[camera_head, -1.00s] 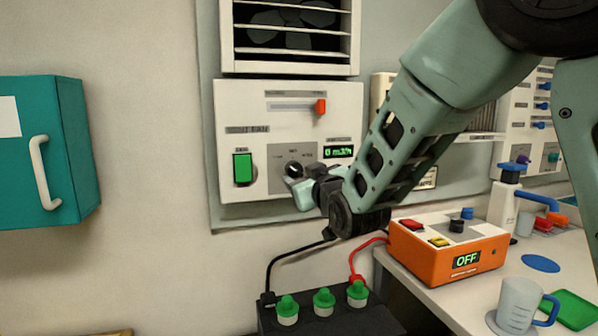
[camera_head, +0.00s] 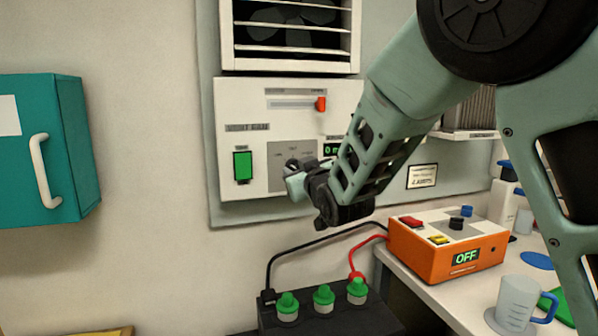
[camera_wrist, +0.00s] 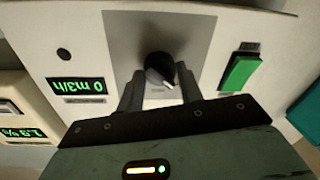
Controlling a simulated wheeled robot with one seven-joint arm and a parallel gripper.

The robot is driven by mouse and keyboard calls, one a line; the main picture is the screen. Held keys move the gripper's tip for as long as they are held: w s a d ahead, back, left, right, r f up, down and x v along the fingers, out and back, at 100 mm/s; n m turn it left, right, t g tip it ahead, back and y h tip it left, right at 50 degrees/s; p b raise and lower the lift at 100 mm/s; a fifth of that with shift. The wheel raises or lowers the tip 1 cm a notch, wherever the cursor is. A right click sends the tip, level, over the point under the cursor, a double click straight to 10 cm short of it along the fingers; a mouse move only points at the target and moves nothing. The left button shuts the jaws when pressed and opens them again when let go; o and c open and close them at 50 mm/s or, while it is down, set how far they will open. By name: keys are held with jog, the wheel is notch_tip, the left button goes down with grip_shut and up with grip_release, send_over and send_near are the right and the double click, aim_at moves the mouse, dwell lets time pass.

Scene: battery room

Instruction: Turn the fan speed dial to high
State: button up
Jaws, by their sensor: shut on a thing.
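The fan speed dial (camera_wrist: 160,68) is a round black knob with a light pointer mark, on a grey plate of the white fan panel (camera_head: 235,115). In the wrist view my gripper (camera_wrist: 161,84) is shut on the dial, with one dark finger on each side of it. In the head view my gripper (camera_head: 297,173) is against the panel's grey plate and hides the dial. The airflow display (camera_wrist: 78,86) reads 0 m3/h in the wrist view. The fan (camera_head: 290,25) sits behind slats above the panel.
A green switch (camera_head: 242,166) is left of the dial and a red slider (camera_head: 321,104) above it. Below are a black battery (camera_head: 330,322) with green caps and cables, and an orange box (camera_head: 435,258) reading OFF. A teal cabinet (camera_head: 75,150) hangs at left.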

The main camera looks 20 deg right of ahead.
jog(key=shift+f+b, duration=0.1)
jog(key=shift+b, duration=0.25)
jog(key=shift+a+f+m+t+h+b, duration=0.15)
jog(key=shift+m+h+b, duration=0.25)
jog(key=shift+m+b, duration=4.9)
jog(key=shift+m+t+h+b, duration=0.25)
jog(key=shift+m+h+b, duration=0.15)
jog(key=shift+m+b, duration=4.9)
jog(key=o, duration=1)
